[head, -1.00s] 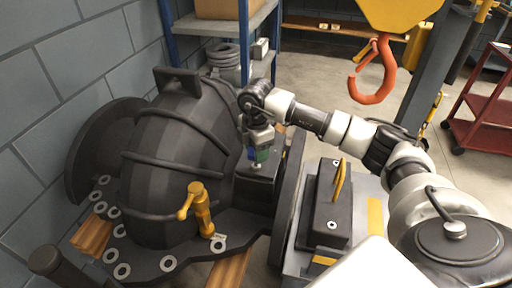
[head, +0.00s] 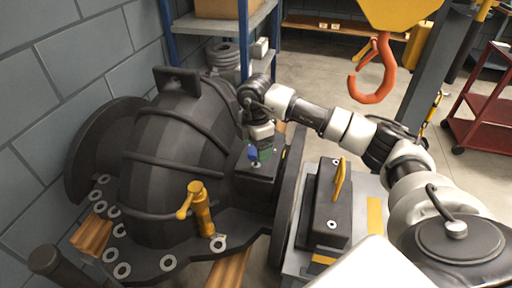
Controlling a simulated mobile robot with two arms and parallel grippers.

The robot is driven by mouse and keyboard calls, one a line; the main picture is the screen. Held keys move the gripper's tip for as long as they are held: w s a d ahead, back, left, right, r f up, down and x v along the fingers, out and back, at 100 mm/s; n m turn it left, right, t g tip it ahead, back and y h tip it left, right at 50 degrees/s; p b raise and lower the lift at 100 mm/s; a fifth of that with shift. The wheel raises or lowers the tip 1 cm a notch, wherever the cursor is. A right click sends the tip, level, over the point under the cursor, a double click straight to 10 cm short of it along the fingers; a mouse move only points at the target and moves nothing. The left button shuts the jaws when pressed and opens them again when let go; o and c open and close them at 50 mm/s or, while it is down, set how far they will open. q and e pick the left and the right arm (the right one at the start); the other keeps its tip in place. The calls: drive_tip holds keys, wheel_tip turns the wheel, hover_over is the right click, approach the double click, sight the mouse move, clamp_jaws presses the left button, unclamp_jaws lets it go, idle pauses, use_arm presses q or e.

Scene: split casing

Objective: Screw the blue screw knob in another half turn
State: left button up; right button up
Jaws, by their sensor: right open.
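The blue screw knob (head: 253,153) is a small blue piece at the top of a dark block (head: 257,172) on the right side of the big black casing (head: 170,165). My right gripper (head: 259,152) points down over the block, with its fingers at the knob. It is open, with the knob at or between the fingers; I cannot tell whether they touch it. The fingers and a green part hide some of the knob. My left gripper is not in view.
A yellow valve handle (head: 198,205) stands on the casing flange in front. A dark box with a yellow lever (head: 339,180) is at the right. An orange hook (head: 372,80) hangs above the floor behind my right arm. Shelving (head: 213,24) stands at the back.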

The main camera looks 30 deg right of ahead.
wheel_tip(320, 180, up, 10)
idle(0.3)
drive_tip(key=shift+f, duration=0.1)
idle(0.3)
